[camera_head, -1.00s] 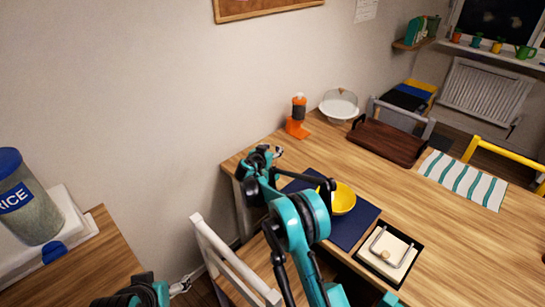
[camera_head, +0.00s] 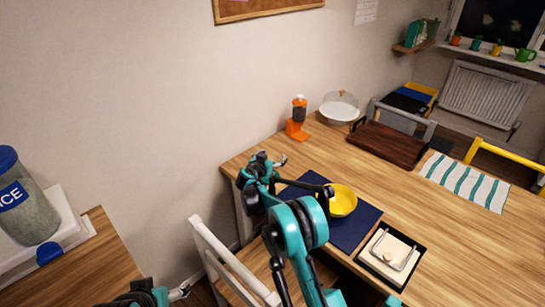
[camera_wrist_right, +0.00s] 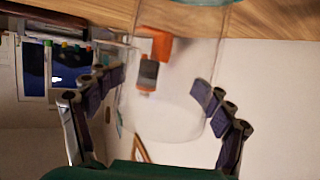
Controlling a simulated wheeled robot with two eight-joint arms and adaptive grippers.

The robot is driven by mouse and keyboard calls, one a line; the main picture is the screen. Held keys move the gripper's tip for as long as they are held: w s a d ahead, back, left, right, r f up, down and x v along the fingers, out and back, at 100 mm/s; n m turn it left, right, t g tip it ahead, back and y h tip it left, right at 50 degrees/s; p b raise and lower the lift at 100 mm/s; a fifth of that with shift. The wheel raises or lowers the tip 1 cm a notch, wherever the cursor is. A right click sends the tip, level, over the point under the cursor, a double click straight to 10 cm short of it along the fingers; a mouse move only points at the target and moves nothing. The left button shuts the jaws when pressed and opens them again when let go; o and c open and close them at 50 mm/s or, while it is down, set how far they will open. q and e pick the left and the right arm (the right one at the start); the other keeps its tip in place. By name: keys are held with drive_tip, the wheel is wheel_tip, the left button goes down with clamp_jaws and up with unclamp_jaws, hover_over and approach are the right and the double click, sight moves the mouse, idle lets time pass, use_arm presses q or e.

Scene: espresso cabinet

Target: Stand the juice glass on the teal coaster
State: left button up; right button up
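A clear juice glass (camera_wrist_right: 180,110) shows in the right wrist view, which is upside down. Its base is toward the wooden tabletop at the top of that picture. The fingers of my right gripper (camera_wrist_right: 158,82) are spread, one on each side of the glass; I cannot tell whether they touch it. In the head view my right gripper (camera_head: 275,161) is at the table's far left corner, and the glass cannot be made out there. My left gripper (camera_head: 180,291) is at the bottom left, its fingers unclear.
A yellow bowl (camera_head: 342,200) sits on a dark blue mat (camera_head: 352,232). A black-edged holder (camera_head: 391,254) is at the front. A white chair (camera_head: 228,260) stands beside the table.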

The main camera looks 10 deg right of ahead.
drive_tip(key=shift+s+a+r, duration=0.15)
drive_tip(key=shift+r, duration=0.1)
drive_tip(key=p+v, duration=0.4)
drive_tip(key=v, duration=0.7)
drive_tip(key=s+d+r+n+g+y, duration=0.2)
drive_tip(key=s+d+r, duration=0.3)
drive_tip(key=s, duration=0.5)
drive_tip(key=s+d+r+n+g+y, duration=0.1)
drive_tip(key=s+d+r+g, duration=0.1)
drive_tip(key=s+r, duration=0.6)
drive_tip(key=s+a+f+n+y, duration=0.1)
drive_tip(key=s+f+n+y, duration=0.1)
drive_tip(key=s, duration=1.1)
drive_tip(key=s+a+f+n+g+y, duration=0.1)
drive_tip(key=s+f+y, duration=0.2)
drive_tip(key=s, duration=1)
drive_tip(key=shift+s+a+n, duration=0.15)
drive_tip(key=shift+a+n, duration=0.1)
drive_tip(key=shift+n, duration=0.15)
